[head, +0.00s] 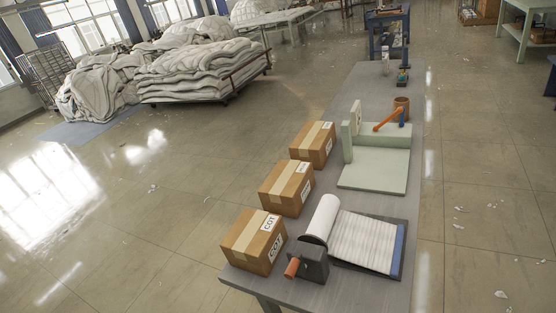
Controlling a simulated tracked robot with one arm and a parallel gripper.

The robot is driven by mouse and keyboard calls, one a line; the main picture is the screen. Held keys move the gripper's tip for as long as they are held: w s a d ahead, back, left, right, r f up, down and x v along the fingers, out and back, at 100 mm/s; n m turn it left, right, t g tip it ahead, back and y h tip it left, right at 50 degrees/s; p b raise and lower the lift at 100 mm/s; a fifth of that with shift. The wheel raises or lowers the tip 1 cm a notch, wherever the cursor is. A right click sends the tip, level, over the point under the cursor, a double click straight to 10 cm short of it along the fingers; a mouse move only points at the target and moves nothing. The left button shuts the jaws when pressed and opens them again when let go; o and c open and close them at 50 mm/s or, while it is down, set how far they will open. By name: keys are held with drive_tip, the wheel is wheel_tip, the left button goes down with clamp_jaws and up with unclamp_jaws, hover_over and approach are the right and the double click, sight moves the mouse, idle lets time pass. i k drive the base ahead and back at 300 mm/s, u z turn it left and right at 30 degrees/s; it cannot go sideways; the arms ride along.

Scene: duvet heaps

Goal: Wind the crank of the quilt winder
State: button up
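The quilt winder stands at the near end of the long grey table. Its dark grey side block (311,261) faces me, and the crank's orange handle (292,268) sticks out from it toward the lower left. A white roll (322,216) lies behind the block. A pale ribbed quilt sheet (366,240) spreads flat from the roll to the right and ends at a blue strip (399,249). The crank's arm is hard to make out against the dark block. My gripper is not in view.
Three taped cartons (254,241) line the table's left edge. Behind the winder is a pale green fixture (374,170) with an orange lever (388,121) and a brown cup (402,103). Duvet heaps (195,68) lie at the upper left. The tiled floor (120,215) on the left is mostly open.

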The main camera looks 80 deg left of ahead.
sight(318, 231)
drive_tip(key=u, duration=1.45)
drive_tip(key=k, duration=0.55)
drive_tip(key=u, duration=0.05)
drive_tip(key=i, duration=0.6)
drive_tip(key=u, duration=0.95)
drive_tip(key=k, duration=0.2)
drive_tip(key=z, duration=0.15)
